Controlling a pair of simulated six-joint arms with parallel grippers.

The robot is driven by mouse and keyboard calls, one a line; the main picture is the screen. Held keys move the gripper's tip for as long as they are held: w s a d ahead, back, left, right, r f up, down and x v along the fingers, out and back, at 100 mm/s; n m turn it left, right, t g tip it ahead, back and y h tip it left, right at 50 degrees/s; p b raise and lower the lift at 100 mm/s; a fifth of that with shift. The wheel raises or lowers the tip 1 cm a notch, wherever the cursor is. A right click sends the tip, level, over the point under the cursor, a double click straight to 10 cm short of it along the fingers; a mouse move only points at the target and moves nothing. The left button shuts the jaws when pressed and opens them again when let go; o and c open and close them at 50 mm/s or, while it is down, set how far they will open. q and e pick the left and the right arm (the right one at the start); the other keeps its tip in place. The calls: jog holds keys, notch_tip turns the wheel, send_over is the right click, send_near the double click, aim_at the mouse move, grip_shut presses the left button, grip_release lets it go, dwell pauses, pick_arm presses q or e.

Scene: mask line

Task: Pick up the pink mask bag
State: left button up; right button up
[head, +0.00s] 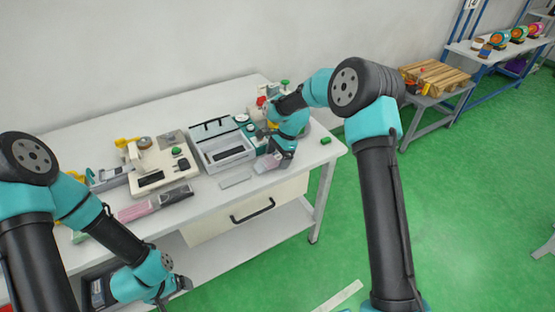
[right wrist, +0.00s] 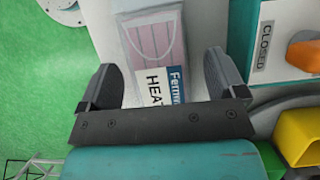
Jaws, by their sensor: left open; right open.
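A pink mask bag (right wrist: 152,35), clear with a printed label, lies on the white table between the spread fingers of my right gripper (right wrist: 162,82) in the right wrist view. The fingers do not appear to touch it. In the head view this bag (head: 265,163) shows beside my right gripper (head: 281,156) near the table's right front, partly hidden by it. Another pink packet (head: 133,211) lies at the left front edge, with a dark packet (head: 176,195) beside it. My left gripper (head: 182,286) hangs empty in front of the table, its jaws small in view.
A grey open box (head: 228,153) stands left of my right gripper. A teal box with a CLOSED label (right wrist: 285,42) and a yellow part (right wrist: 300,138) are close on its right in the wrist view. A beige machine (head: 158,165) stands at the left.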

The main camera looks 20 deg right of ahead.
aim_at(273, 159)
jog(key=c, duration=1)
jog(key=shift+r, duration=0.45)
notch_tip(273, 159, up, 3)
jog(key=shift+f, duration=0.1)
jog(key=s+a, duration=0.2)
jog(key=s, duration=0.5)
jog(key=s+a+r, duration=0.1)
jog(key=s+a, duration=0.1)
jog(key=s, duration=0.6)
jog(key=shift+s+a+r, duration=0.15)
jog(key=shift+s+a, duration=0.05)
jog(key=shift+a, duration=0.05)
jog(key=shift+w, duration=0.1)
